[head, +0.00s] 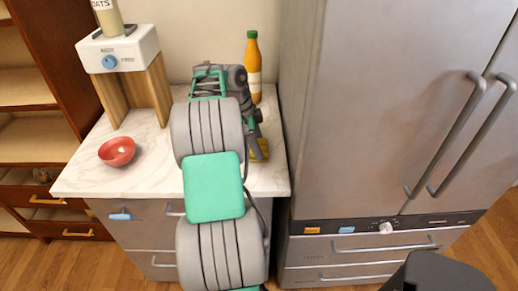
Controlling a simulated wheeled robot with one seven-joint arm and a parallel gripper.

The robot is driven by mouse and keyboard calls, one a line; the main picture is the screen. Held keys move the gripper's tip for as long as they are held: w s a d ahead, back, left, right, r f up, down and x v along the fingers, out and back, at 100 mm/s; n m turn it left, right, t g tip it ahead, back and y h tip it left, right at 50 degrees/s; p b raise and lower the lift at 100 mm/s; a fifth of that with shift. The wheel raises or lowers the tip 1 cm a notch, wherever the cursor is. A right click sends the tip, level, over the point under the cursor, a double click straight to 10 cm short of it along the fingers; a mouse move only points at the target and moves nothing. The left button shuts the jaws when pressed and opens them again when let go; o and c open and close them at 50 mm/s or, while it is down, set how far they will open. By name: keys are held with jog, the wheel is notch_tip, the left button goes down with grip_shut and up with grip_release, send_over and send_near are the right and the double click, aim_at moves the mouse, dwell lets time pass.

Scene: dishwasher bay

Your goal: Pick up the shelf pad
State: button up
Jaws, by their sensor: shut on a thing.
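My gripper (257,146) is at the counter's right part, mostly behind my own arm. Its dark fingers point down and are shut on a small yellow pad (262,154), which I take to be the shelf pad. Only part of the pad shows, to the right of my arm. I cannot tell whether it touches the counter or is held just above it.
The white marble counter (82,178) carries a red bowl (117,151), a dispenser (119,50) on wooden legs and an orange bottle (253,68) behind my gripper. A steel fridge (360,120) stands close on the right. Wooden shelves (25,85) are on the left.

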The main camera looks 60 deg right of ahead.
aim_at(261, 145)
jog(key=shift+r, duration=0.3)
notch_tip(261, 145, up, 2)
jog(key=shift+r+p, duration=0.2)
jog(key=shift+p, duration=0.2)
jog(key=s+a+r, duration=0.4)
jog(key=a+r, duration=0.1)
jog(key=s+a+r, duration=0.5)
jog(key=shift+s+a, duration=0.15)
jog(key=shift+s, duration=0.1)
